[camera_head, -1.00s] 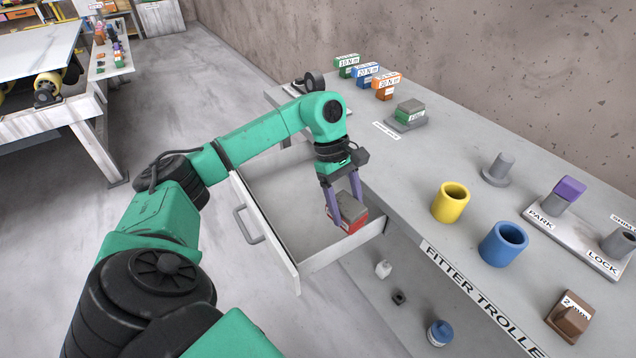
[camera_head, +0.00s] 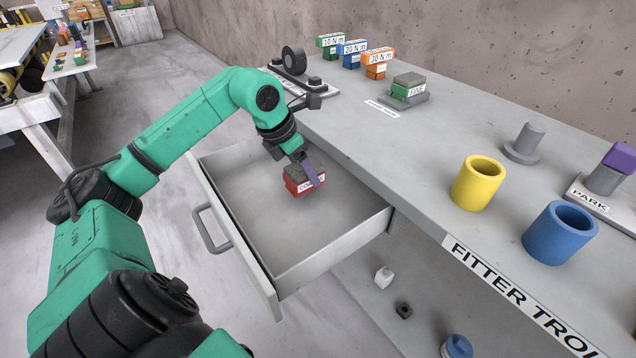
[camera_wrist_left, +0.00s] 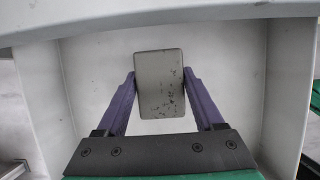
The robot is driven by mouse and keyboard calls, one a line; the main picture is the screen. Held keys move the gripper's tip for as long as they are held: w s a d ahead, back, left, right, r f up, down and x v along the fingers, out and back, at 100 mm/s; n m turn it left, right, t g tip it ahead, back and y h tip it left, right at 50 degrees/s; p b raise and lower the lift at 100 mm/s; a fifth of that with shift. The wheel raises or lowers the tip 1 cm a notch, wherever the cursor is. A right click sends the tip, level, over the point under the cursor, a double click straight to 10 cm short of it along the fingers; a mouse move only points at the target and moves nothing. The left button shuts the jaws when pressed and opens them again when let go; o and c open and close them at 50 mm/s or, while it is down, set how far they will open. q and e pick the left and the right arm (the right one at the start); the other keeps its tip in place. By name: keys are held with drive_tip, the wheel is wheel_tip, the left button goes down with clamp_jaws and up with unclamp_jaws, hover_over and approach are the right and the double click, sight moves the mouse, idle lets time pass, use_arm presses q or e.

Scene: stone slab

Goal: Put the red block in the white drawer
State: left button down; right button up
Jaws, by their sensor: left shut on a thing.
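The red block (camera_head: 304,184) has a grey top and a white label on its side. It is inside the outline of the open white drawer (camera_head: 262,262), towards its back; whether it touches the drawer floor I cannot tell. My left gripper (camera_head: 312,172) is shut on the block, its purple fingers at either side. In the left wrist view the block's grey top (camera_wrist_left: 160,84) sits between the two fingers, with the pale drawer floor (camera_wrist_left: 225,70) behind it. My right gripper is not in view.
The drawer is pulled out under the grey worktop (camera_head: 420,190). A green block (camera_head: 408,88) on a stand, a yellow cup (camera_head: 478,184) and a blue cup (camera_head: 560,234) stand on the worktop. The drawer's front and left floor is clear.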

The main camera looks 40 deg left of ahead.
sight(317, 161)
use_arm(q)
wheel_tip(317, 161, down, 2)
drive_tip(key=w, duration=0.1)
drive_tip(key=w+p, duration=0.1)
drive_tip(key=w+d+r+p, duration=0.1)
drive_tip(key=shift+w+d+f+p, duration=0.2)
drive_tip(key=shift+w+p, duration=0.2)
drive_tip(key=shift+w, duration=0.1)
drive_tip(key=shift+s+a+f, duration=0.1)
drive_tip(key=shift+f, duration=0.65)
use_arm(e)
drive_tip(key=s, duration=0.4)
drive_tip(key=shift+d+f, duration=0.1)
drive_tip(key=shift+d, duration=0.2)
use_arm(q)
drive_tip(key=shift+b, duration=0.3)
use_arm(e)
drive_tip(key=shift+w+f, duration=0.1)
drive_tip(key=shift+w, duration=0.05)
use_arm(q)
unclamp_jaws()
drive_tip(key=shift+r, duration=0.1)
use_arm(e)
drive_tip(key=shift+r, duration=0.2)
